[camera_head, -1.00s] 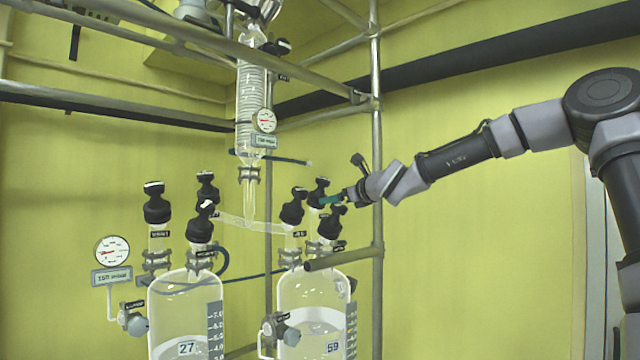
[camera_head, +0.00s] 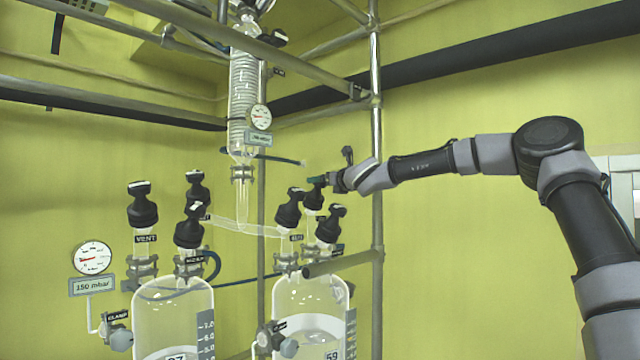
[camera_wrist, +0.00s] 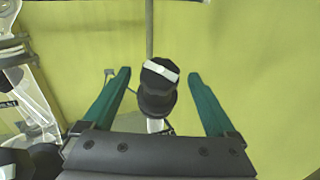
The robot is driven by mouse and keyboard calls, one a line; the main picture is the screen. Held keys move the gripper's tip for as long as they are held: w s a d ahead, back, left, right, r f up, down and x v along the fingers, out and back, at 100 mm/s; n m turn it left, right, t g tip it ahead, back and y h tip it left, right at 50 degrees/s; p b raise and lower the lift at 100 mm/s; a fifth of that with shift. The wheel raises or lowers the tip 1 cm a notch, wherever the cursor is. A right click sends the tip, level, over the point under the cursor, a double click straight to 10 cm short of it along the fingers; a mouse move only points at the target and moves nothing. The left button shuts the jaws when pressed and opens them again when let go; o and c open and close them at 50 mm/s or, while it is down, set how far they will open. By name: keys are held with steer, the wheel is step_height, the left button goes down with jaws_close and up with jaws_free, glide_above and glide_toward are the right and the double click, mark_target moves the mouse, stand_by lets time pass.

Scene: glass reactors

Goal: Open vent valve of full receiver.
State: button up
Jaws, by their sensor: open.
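Two clear glass receivers stand side by side in the head view: the left one (camera_head: 172,308) and the right one (camera_head: 300,297). Each has several black-capped valves on top. The left receiver's front-left valve (camera_head: 143,205) has a label reading VENT. My gripper (camera_head: 316,181) is at the top of the right receiver's rear valve (camera_head: 314,198), whose label is hidden. In the wrist view, my gripper (camera_wrist: 157,72) is open, its teal fingers on either side of a black knob (camera_wrist: 157,88) with a white bar, with gaps on both sides.
A round gauge (camera_head: 93,258) left of the left receiver has a plate reading 150 mbar. A coiled glass condenser (camera_head: 243,90) hangs above the receivers. A metal pole (camera_head: 376,130) stands behind my arm, and a short horizontal bar (camera_head: 342,263) crosses the right receiver.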

steer(key=shift+x, duration=1.25)
steer(key=c, duration=1.4)
steer(key=shift+n+y, duration=0.3)
steer(key=shift+d+n+g+y, duration=0.1)
steer(key=shift+n+g+y, duration=0.5)
steer(key=shift+n+g, duration=0.1)
steer(key=shift+n+g+y, duration=0.85)
steer(key=shift+n+g, duration=0.35)
steer(key=shift+n, duration=0.3)
steer(key=shift+n+g+y, duration=0.85)
steer(key=shift+n+g, duration=0.35)
steer(key=shift+n, duration=0.3)
steer(key=shift+n+g, duration=0.3)
